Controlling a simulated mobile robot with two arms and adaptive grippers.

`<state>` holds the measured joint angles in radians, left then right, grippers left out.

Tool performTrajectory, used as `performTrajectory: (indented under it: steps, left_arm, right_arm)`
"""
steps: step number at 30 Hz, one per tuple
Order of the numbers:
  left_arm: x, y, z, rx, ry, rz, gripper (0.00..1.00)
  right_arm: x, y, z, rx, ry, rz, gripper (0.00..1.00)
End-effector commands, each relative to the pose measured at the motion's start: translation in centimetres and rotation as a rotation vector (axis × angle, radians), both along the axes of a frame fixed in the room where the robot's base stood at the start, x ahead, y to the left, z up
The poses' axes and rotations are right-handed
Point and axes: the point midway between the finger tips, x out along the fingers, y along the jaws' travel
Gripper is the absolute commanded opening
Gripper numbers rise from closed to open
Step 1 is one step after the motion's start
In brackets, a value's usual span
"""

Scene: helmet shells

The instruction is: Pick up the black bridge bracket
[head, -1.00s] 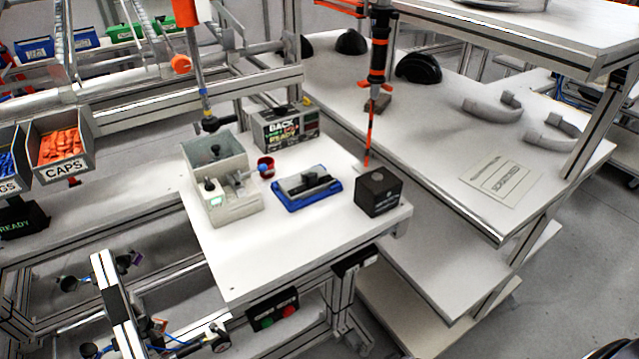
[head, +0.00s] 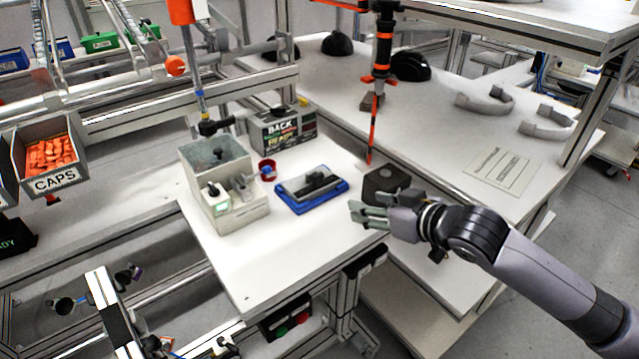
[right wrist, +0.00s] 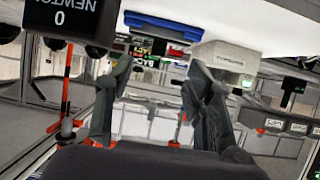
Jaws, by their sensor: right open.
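The black bridge bracket (head: 318,182) lies on a grey pad in a blue tray (head: 295,209) at the middle of the white bench. In the right wrist view the blue tray (right wrist: 160,25) shows at the top, between and beyond the fingers; the bracket cannot be made out there. My right gripper (head: 358,211) is open and empty, to the right of the tray and in front of the black box, apart from the bracket. Its two spread fingers also show in the right wrist view (right wrist: 160,72). My left gripper is not in view.
A black box (head: 384,181), with "NEWTON" and 0 on its display (right wrist: 68,20), stands right of the tray. An orange-and-black hanging tool (head: 380,80) is behind it. The front bench top is clear.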

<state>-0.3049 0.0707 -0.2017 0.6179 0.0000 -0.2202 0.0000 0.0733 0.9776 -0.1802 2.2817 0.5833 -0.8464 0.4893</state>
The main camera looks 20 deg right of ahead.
Motion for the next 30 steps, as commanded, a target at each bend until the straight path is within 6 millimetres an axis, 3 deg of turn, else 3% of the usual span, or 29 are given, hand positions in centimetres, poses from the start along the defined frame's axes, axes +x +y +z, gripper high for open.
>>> performTrajectory:
  steps: [1,3,7,21,30]
  left_arm:
    - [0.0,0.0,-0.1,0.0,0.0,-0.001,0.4]
    - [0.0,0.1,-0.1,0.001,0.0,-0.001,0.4]
    - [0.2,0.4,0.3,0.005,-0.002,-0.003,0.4]
    - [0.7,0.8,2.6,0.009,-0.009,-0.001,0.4]
    - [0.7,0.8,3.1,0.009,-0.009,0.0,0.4]
  right_arm:
    - [0.3,-0.1,1.6,0.002,-0.025,0.011,0.48]
    - [0.4,-0.1,2.8,0.015,-0.041,0.02,0.48]
    - [1.2,0.2,3.5,0.03,-0.051,0.023,0.48]
    - [9.5,3.3,-0.1,0.028,-0.051,0.024,0.48]
    - [11.5,4.0,-1.3,0.026,-0.048,0.024,0.48]
